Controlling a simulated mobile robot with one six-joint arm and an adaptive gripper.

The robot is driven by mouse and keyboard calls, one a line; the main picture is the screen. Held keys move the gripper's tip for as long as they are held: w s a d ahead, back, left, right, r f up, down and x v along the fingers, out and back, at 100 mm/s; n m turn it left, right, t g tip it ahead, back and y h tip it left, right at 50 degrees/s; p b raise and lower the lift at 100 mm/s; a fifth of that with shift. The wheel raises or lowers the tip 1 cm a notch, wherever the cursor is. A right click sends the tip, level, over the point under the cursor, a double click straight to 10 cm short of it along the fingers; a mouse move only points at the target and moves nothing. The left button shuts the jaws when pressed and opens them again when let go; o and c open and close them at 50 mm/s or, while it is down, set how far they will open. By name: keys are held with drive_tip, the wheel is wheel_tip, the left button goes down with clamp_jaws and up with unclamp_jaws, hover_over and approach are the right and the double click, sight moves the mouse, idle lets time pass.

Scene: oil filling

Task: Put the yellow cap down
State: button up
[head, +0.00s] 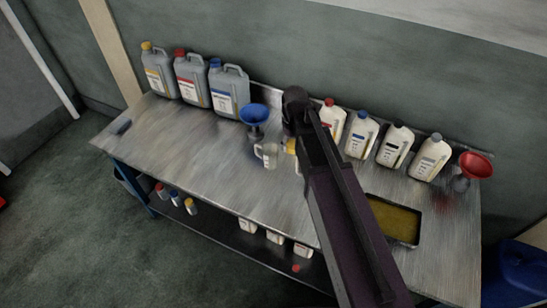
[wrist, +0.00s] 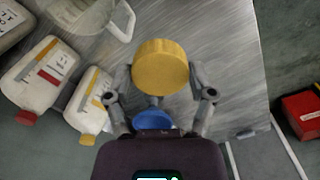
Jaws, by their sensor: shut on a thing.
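The yellow cap (wrist: 160,66) is a round ribbed disc. In the wrist view it sits between the two fingers of my gripper (wrist: 161,80), which is shut on it. The bare metal tabletop (wrist: 215,55) shows behind the cap; I cannot tell whether the cap touches it. In the head view my own arm hides the gripper. A small yellow patch (head: 291,146) shows beside the arm, and I cannot tell whether it is this cap.
A clear jug (head: 267,155) and a blue funnel (head: 254,117) stand left of my arm. Grey canisters (head: 228,93) stand at the back left. White bottles (head: 361,136), a red funnel (head: 474,167) and an oil tray (head: 418,239) are to the right. The left tabletop (head: 170,135) is mostly clear.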

drive_tip(key=w+f+m+b, duration=0.7)
drive_tip(key=w+m, duration=0.4)
drive_tip(key=shift+d+m, duration=0.2)
drive_tip(key=shift+m, duration=0.1)
drive_tip(key=b, duration=1.3)
hover_over(291, 169)
wheel_tip(291, 169, down, 13)
drive_tip(key=shift+a+f, duration=0.1)
drive_tip(key=shift+f, duration=0.1)
drive_tip(key=shift+f, duration=0.1)
wheel_tip(291, 169, down, 4)
drive_tip(key=b, duration=0.5)
drive_tip(key=shift+f, duration=0.15)
drive_tip(key=shift+f+b, duration=0.35)
drive_tip(key=shift+f, duration=0.1)
